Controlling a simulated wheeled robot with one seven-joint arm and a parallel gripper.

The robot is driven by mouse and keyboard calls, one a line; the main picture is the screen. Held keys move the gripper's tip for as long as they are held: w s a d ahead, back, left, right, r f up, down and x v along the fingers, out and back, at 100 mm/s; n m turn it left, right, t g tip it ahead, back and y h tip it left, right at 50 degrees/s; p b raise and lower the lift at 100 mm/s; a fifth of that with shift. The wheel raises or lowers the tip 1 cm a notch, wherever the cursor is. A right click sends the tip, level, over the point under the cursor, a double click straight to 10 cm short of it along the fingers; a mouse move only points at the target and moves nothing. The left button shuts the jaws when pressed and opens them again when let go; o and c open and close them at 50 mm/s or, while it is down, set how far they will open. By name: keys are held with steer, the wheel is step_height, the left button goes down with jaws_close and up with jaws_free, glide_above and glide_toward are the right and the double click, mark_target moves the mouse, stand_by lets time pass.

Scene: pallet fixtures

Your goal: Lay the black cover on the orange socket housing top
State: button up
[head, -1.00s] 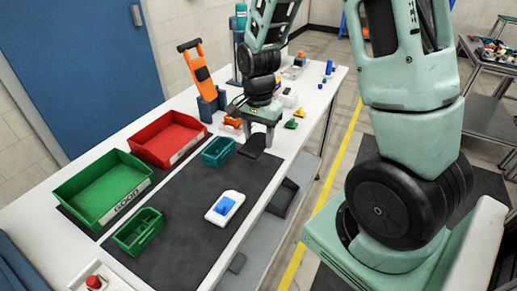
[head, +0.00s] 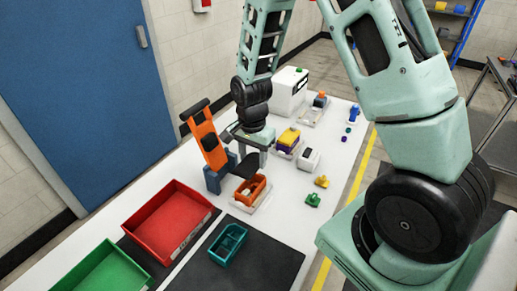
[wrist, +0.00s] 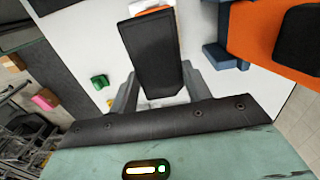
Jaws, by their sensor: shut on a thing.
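My gripper (head: 258,152) is shut on the black cover (head: 244,166) and holds it above the table. In the wrist view my gripper's fingers (wrist: 160,88) stand on both sides of the cover (wrist: 155,55), which sticks out away from the palm. The orange socket housing (head: 252,192) sits in a white holder on the table, just in front of and below the cover in the head view. In the wrist view only a sliver of orange and white shows past the cover's far end; the rest there is hidden. The cover looks apart from the housing.
An orange tool (head: 206,142) leans in a blue stand (head: 218,178) close left of my gripper. A teal bin (head: 228,243), a red bin (head: 170,228) and a green bin (head: 103,272) stand nearer. Green (head: 313,200) and yellow (head: 321,181) parts lie to the right.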

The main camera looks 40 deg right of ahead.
mark_target(253, 171)
steer(key=shift+w+d+f, duration=0.1)
steer(key=shift+w+f, duration=0.05)
steer(key=shift+f, duration=0.05)
steer(key=shift+f+b, duration=2.5)
steer(key=shift+f, duration=0.45)
steer(key=shift+f+b, duration=0.35)
steer(key=shift+f, duration=0.4)
steer(key=o, duration=1)
steer(key=shift+o, duration=0.2)
steer(key=shift+r, duration=0.1)
step_height(253, 171, up, 17)
steer(key=b, duration=0.2)
